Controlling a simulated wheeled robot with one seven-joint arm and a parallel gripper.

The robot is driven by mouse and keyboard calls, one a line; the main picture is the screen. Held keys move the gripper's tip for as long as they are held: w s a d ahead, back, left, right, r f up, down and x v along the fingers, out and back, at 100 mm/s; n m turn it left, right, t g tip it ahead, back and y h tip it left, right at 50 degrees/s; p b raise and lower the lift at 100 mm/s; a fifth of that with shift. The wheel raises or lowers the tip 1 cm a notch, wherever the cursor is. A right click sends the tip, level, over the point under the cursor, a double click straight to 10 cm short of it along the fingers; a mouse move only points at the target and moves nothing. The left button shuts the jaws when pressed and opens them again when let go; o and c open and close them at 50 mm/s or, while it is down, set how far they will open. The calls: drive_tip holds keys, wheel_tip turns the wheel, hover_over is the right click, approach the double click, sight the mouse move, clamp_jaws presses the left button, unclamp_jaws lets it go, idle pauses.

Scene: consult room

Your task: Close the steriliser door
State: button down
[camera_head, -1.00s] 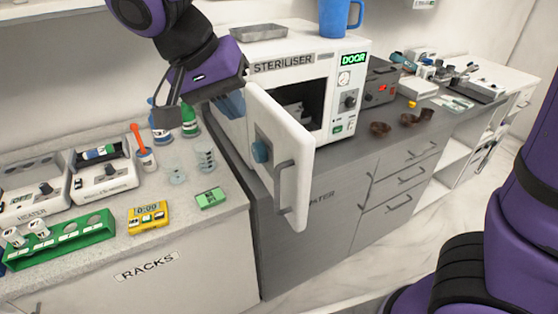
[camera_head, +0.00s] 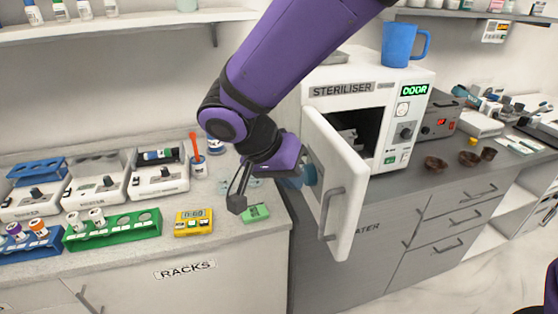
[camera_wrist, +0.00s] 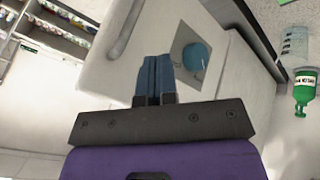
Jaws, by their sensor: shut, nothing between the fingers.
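The steriliser (camera_head: 318,92) is a white box on the grey counter, its dark chamber exposed and its green display reading DOOR. Its white door (camera_head: 352,185) stands swung out toward me, hinged at the left, with a grey bar handle (camera_head: 330,212) and a blue knob (camera_head: 309,174) on its outer face. My gripper (camera_head: 293,181) is shut and empty, at the outer side of the door near the knob. In the wrist view, my shut blue fingers (camera_wrist: 154,78) point at the door face (camera_wrist: 100,72), left of the knob (camera_wrist: 195,57). Contact cannot be told.
A green bottle (camera_wrist: 304,92) shows in the wrist view. A blue mug (camera_head: 400,45) stands on the steriliser. Brown bowls (camera_head: 468,159) sit at right.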

drive_tip(key=shift+s+d+f, duration=0.15)
drive_tip(key=shift+s+d, duration=0.05)
drive_tip(key=shift+d, duration=0.45)
drive_tip(key=shift+s+d+f, duration=0.15)
drive_tip(key=shift+s+d, duration=0.05)
drive_tip(key=shift+d, duration=0.4)
drive_tip(key=shift+s+d+f, duration=0.15)
drive_tip(key=shift+s+d, duration=0.05)
drive_tip(key=shift+d, duration=0.45)
